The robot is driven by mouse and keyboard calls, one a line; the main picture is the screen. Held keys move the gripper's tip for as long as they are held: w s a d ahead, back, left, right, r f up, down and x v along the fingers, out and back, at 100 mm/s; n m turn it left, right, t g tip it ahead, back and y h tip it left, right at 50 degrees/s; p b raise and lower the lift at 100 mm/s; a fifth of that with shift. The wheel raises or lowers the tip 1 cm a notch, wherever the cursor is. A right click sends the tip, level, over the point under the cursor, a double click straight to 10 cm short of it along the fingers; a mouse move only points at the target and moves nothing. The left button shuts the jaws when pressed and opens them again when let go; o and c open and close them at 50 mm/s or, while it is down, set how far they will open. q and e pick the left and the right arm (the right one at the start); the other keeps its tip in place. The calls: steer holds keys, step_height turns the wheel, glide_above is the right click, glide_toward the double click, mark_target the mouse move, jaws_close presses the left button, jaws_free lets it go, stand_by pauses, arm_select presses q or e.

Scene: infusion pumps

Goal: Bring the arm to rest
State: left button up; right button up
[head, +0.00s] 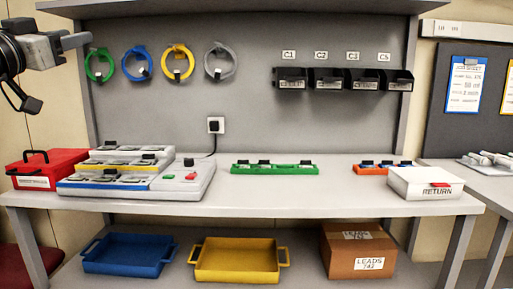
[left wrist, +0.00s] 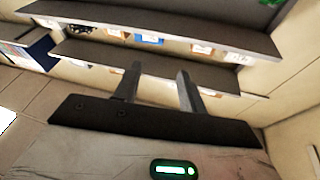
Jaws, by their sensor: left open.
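My left gripper (head: 80,40) is at the upper left of the head view, raised well above the bench and in front of the wall beside the back panel. In the left wrist view its two fingers (left wrist: 157,80) stand apart with an empty gap between them. Nothing is held. The wrist view is tilted and shows shelves with small labelled items beyond the fingers. My right gripper is in neither view.
The bench (head: 270,205) holds a red box (head: 45,168), a grey pump rack (head: 180,178), a green strip (head: 275,169), an orange strip (head: 385,168) and a white RETURN box (head: 425,184). Coloured coils hang on the back panel near my gripper. Blue and yellow trays sit below.

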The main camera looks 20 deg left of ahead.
arm_select(q)
steer(key=w+d+f+n+g+h+p, duration=0.1)
steer(key=w+d+f+n+g+h, duration=0.1)
steer(key=w+d+f+n+h, duration=0.45)
steer(key=w+d+f+n+g+h+p, duration=0.1)
steer(key=w+d+f+n, duration=0.2)
steer(key=d+f, duration=0.5)
steer(key=s+d+f+n+h+p, duration=0.1)
steer(key=d+f+n, duration=0.3)
steer(key=f+n, duration=0.5)
steer(key=d+f+n+h+p, duration=0.1)
steer(key=d+f+n, duration=0.3)
steer(key=f+n, duration=0.55)
steer(key=s+d+f+m+g+y+p, duration=0.2)
steer(key=s+d+f+m+g, duration=0.2)
steer(key=s+d+f+m, duration=0.3)
steer(key=s+d+f+m+g+y+p, duration=0.2)
steer(key=s+d+f+m, duration=0.5)
steer(key=s+f+m, duration=0.8)
step_height(320, 180, down, 2)
steer(key=m+g, duration=0.1)
steer(key=m, duration=0.5)
steer(key=shift+s+m+g+y, duration=0.25)
steer(key=shift+m+g+y, duration=0.1)
steer(key=shift+m+g, duration=0.05)
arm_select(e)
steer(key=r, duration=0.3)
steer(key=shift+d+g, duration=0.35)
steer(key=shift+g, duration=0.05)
